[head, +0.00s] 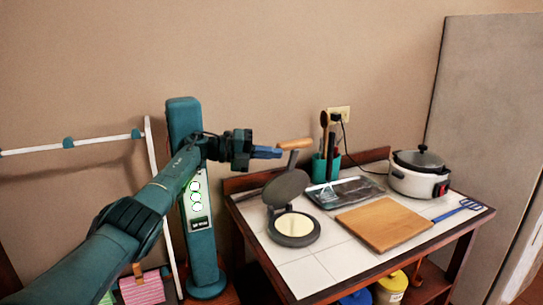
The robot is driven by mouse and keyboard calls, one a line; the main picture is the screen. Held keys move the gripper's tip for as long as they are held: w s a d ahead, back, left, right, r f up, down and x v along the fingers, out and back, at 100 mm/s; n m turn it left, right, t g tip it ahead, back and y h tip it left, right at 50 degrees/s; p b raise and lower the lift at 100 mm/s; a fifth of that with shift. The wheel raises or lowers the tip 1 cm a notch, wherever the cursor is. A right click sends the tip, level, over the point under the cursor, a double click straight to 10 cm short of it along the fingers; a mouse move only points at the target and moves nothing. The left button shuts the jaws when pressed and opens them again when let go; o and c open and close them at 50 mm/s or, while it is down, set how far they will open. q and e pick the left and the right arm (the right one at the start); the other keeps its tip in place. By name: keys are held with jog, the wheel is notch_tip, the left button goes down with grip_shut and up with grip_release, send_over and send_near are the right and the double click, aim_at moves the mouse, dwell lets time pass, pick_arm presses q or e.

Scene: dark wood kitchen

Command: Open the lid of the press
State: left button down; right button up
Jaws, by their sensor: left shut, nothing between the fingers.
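The press (294,229) stands on the left part of the white tiled table, with a dark round base and a pale plate showing. Its dark round lid (287,187) is raised and tilted up above the back of the base. A lever with a wooden handle (295,144) sticks up behind the lid. My left gripper (277,153) is shut and empty, level with the lever and just left of it, close under the handle's left end. I cannot tell whether it touches the lever. My right gripper is out of view.
A wooden board (384,223) lies right of the press, with a dark tray (345,192) behind it. A teal utensil holder (325,167), a rice cooker (419,175) and a blue spatula (459,209) are farther along. The tiles in front of the press are clear.

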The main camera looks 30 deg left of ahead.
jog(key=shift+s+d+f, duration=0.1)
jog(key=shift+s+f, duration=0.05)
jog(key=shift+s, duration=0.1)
